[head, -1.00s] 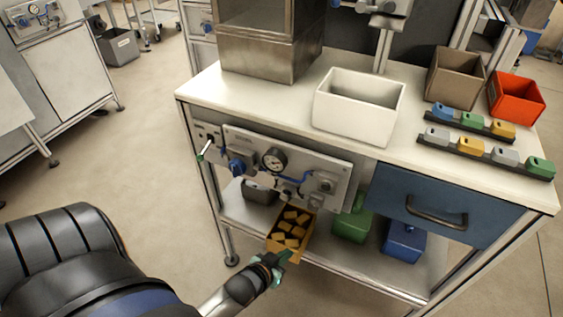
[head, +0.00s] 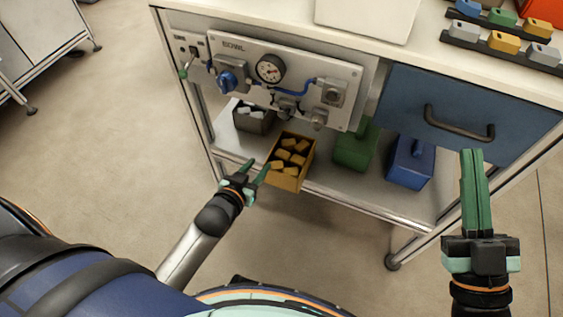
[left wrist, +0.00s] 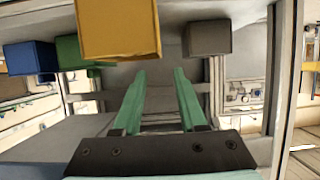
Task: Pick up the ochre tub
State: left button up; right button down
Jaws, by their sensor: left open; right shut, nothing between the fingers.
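The ochre tub (head: 287,183) sits on the lower shelf under the bench, at its front edge, with several yellow blocks inside. It also shows at the top of the left wrist view (left wrist: 118,30), cut off by the frame's edge. My left gripper (head: 257,167) is open and empty just left of the tub's front in the head view. In the left wrist view its fingers (left wrist: 160,72) have nothing between them, and the tub is off to their left. I cannot tell whether a fingertip touches the tub. My right gripper (head: 473,153) is shut and empty, raised at the right.
A grey tub (head: 252,118) with pale contents stands behind and left of the ochre one. A green container (head: 356,148) and a blue container (head: 410,163) stand to its right. A gauge panel (head: 290,75) and a blue drawer (head: 455,112) overhang the shelf. The floor in front is open.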

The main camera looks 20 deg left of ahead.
aim_at(274, 147)
pick_arm(q)
jog(key=b+x, duration=0.1)
jog(key=x, duration=0.2)
jog(key=shift+w+f, duration=0.25)
jog(key=shift+w, duration=0.1)
jog(key=shift+w+f+b, duration=0.25)
jog(key=shift+w+b, duration=0.15)
jog(key=shift+w, duration=0.15)
jog(key=shift+w+d+f, duration=0.1)
jog(key=shift+w+f, duration=0.1)
jog(key=shift+w, duration=0.35)
jog(key=b+x, duration=0.2)
jog(key=x, duration=0.2)
jog(key=shift+b, duration=0.35)
jog(key=shift+w+f, duration=0.15)
jog(key=shift+w, duration=0.4)
pick_arm(e)
jog(key=s+n+y, duration=0.1)
jog(key=s+r+n+y, duration=0.1)
jog(key=s+y, duration=0.1)
jog(key=s+a+r+n+y, duration=0.1)
jog(key=y, duration=0.1)
jog(key=shift+s+r+n, duration=0.2)
jog(key=shift+n, duration=0.1)
pick_arm(q)
jog(key=shift+c, duration=0.3)
grip_shut()
pick_arm(e)
jog(key=shift+y, duration=0.4)
